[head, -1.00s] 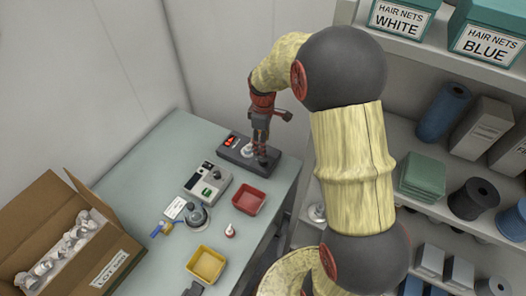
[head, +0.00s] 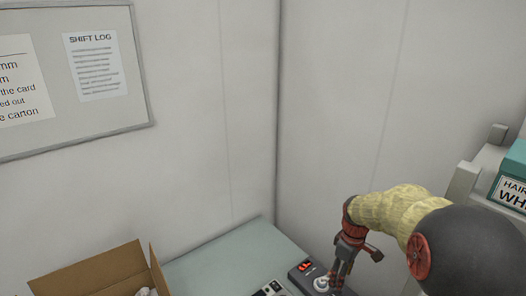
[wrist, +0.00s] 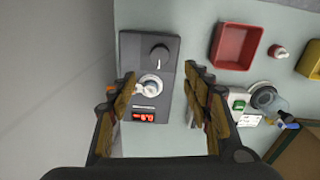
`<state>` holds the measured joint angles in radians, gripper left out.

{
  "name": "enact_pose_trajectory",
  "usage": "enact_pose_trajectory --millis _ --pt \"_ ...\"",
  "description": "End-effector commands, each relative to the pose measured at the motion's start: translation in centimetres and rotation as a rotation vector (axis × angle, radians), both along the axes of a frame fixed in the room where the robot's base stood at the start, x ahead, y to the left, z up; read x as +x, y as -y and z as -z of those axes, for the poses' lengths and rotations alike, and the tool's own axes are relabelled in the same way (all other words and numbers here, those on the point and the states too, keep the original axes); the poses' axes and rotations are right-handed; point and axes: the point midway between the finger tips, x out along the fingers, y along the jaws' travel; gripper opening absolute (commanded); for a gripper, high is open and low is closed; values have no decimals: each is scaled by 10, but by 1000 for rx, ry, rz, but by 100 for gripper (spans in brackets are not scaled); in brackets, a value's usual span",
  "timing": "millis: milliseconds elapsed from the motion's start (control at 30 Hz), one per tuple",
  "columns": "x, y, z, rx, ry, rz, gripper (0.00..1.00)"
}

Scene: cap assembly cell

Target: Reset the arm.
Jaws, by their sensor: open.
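My gripper (wrist: 160,76) is open in the wrist view, its two fingers spread on either side of a dark grey device (wrist: 133,52). In the head view my gripper (head: 340,272) points down over the same device (head: 297,273) at the bottom edge. The device has a black knob (wrist: 159,53), a lit red display (wrist: 144,116) and a small white round part (wrist: 151,86) in its middle. The white part lies between the fingers in the picture; I cannot tell whether they touch it. My arm comes in from the lower right of the head view.
The bench (head: 225,258) carries a red tray (wrist: 235,46), a yellow tray (wrist: 310,62) and a small red-topped bottle (wrist: 277,52). An open carton (head: 95,277) stands at its left. Walls close in the corner behind. Shelving with a teal box (head: 513,165) is at the right.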

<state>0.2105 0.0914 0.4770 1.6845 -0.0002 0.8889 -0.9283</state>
Motion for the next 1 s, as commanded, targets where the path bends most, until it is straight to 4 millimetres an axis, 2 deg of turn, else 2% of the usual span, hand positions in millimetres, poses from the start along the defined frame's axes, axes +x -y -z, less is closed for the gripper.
enact_pose_trajectory --millis 67,200,267,467,700,1000 --pt "-3 -1 2 1 -6 71 49" --pt "-28 -6 13 4 -50 232 49" --pt "-40 -9 9 4 -55 304 49" --pt "-84 -26 -23 -2 -26 523 49" --pt "-142 -55 -72 17 79 714 49" --pt "-215 -88 -117 91 270 790 49"
